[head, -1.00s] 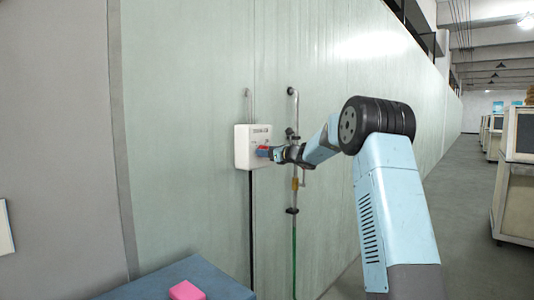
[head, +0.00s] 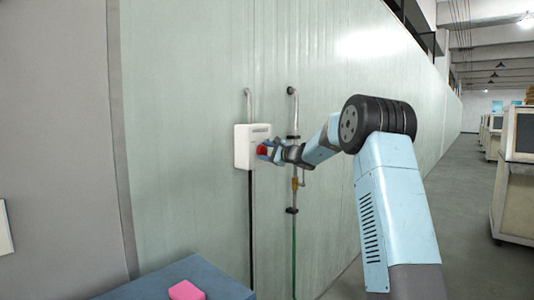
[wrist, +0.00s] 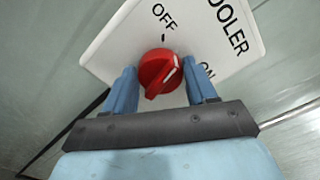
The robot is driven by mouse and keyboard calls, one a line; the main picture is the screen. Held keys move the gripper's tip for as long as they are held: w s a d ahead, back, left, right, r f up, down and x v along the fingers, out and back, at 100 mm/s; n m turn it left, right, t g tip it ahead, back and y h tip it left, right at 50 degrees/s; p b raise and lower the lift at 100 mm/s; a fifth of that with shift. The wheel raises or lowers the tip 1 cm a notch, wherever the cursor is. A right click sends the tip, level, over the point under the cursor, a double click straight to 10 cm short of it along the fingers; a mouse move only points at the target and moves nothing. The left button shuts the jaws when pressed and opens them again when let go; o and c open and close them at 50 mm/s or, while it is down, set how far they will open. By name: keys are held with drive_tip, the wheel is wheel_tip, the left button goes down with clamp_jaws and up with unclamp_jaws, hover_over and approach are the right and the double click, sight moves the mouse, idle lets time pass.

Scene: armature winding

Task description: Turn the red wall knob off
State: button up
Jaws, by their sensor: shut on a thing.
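The red knob (wrist: 158,73) sits on a white wall box (wrist: 110,45) with OFF and COOLER lettering and a partly hidden ON label. In the wrist view the knob's white line slants to the upper right, between OFF at the top and ON at the right. My gripper (wrist: 162,88) has its blue fingers on both sides of the knob and is shut on it. In the head view the knob (head: 262,150) shows red between the fingers at the box (head: 242,147); the knob's face there is too small to read.
A vertical pipe with a valve (head: 293,185) runs down the wall close beside my gripper. A blue-topped surface (head: 225,286) with a pink block (head: 187,290) lies at the bottom. White cabinets (head: 515,200) stand at the right, along open floor.

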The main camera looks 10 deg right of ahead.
drive_tip(key=n, duration=0.4)
drive_tip(key=shift+f, duration=0.2)
drive_tip(key=shift+f+n, duration=0.1)
drive_tip(key=shift+n, duration=0.9)
drive_tip(key=shift+f, duration=0.1)
drive_tip(key=o, duration=1)
drive_tip(key=shift+s, duration=0.15)
drive_tip(key=v, duration=1.3)
drive_tip(key=shift+s+d, duration=0.2)
